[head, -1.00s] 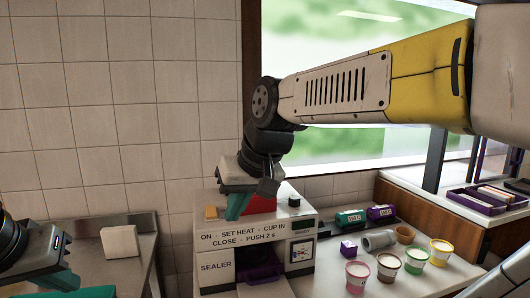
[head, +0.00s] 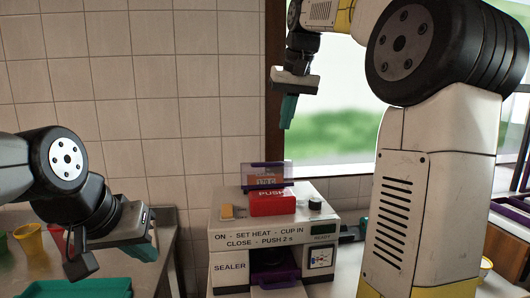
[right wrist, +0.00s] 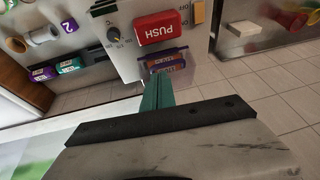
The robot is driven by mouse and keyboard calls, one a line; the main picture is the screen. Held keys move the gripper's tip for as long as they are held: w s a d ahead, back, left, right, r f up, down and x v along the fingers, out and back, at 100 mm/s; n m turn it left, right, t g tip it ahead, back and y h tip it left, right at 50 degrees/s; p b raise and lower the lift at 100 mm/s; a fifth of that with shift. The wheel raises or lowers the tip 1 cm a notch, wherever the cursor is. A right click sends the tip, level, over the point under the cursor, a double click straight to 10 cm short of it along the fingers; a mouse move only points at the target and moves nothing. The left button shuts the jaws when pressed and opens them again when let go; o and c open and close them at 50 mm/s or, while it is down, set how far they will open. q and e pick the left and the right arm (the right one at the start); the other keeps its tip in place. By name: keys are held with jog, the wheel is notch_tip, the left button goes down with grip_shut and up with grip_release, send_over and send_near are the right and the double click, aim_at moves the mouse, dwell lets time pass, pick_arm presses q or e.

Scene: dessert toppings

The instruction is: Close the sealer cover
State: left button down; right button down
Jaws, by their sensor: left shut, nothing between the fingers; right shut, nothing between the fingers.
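The sealer (head: 228,265) is a white machine on the counter, with a red PUSH block (head: 272,203) on top. A see-through, purple-edged panel (head: 247,173), which looks like the cover, stands upright behind the block; an orange display shows through it. In the right wrist view the panel (right wrist: 208,73) lies just beyond the fingertips. My right gripper (head: 287,122) is shut and empty, above the sealer and apart from it in the head view. The right wrist view shows its teal fingers (right wrist: 157,95) together. My left gripper (head: 143,252) is shut and empty, left of the sealer.
A purple piece (head: 275,279) sits at the sealer's lower front opening. A teal tray (head: 85,289) and a yellow cup (head: 29,240) are at left. My right arm hides much of the right counter. Tubes and labelled boxes (right wrist: 68,66) show in the right wrist view.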

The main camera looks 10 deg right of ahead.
jog(key=w+a+r+h, duration=0.1)
jog(key=w+a+r, duration=0.15)
jog(key=w, duration=0.45)
send_over(265, 174)
notch_tip(265, 174, down, 9)
jog(key=f, duration=0.1)
jog(key=s+f, duration=0.1)
jog(key=d+f, duration=0.1)
jog(key=shift+s+g, duration=0.15)
jog(key=shift+g, duration=0.15)
jog(key=shift+s+f, duration=0.3)
jog(key=shift+f, duration=0.35)
jog(key=shift+s+f+t, duration=0.6)
jog(key=shift+s+f, duration=0.45)
jog(key=shift+f, duration=0.2)
jog(key=shift+s+f+t, duration=0.6)
jog(key=shift+s+f, duration=0.45)
jog(key=shift+f, duration=0.2)
jog(key=shift+r, duration=0.15)
